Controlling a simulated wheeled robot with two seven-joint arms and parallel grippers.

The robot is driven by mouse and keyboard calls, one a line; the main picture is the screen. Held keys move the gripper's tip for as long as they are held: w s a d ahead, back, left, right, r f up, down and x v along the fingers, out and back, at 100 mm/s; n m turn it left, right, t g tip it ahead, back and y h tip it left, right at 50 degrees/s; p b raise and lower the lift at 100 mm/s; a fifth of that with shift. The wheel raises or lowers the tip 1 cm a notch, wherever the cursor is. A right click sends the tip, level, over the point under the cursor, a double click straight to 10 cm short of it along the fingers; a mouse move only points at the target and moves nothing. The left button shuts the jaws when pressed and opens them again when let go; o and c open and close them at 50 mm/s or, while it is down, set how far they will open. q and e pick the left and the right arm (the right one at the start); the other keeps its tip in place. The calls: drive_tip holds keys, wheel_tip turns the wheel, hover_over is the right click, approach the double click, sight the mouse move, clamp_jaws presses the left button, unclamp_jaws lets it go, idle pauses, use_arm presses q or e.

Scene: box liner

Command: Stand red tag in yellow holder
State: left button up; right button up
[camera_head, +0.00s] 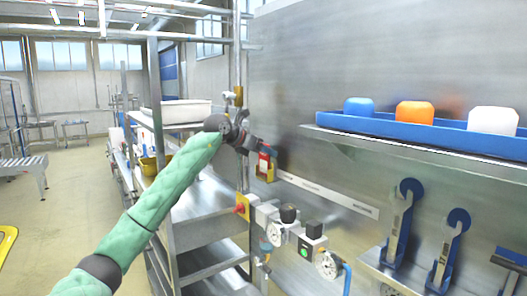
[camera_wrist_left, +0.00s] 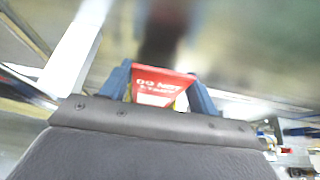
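My left gripper (camera_head: 266,151) is beside the steel wall panel, in the middle of the head view. Its blue fingers are shut on the red tag (camera_head: 264,161). In the left wrist view, the tag (camera_wrist_left: 162,85) shows white lettering between the two fingers (camera_wrist_left: 160,90). A yellow piece, which looks like the yellow holder (camera_head: 264,176), shows just below and around the tag in the head view. I cannot tell whether the tag is inside it or only in front of it. My right gripper is not in view.
A pale label strip (camera_head: 325,194) runs along the panel to the right. Below are a yellow box with a red knob (camera_head: 241,207), valves and a gauge (camera_head: 327,264). A shelf with a blue tray (camera_head: 420,131) juts out at right. A steel rack (camera_head: 205,222) stands at left.

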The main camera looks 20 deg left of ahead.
use_arm(q)
drive_tip(key=o, duration=0.3)
drive_tip(key=shift+o, duration=0.2)
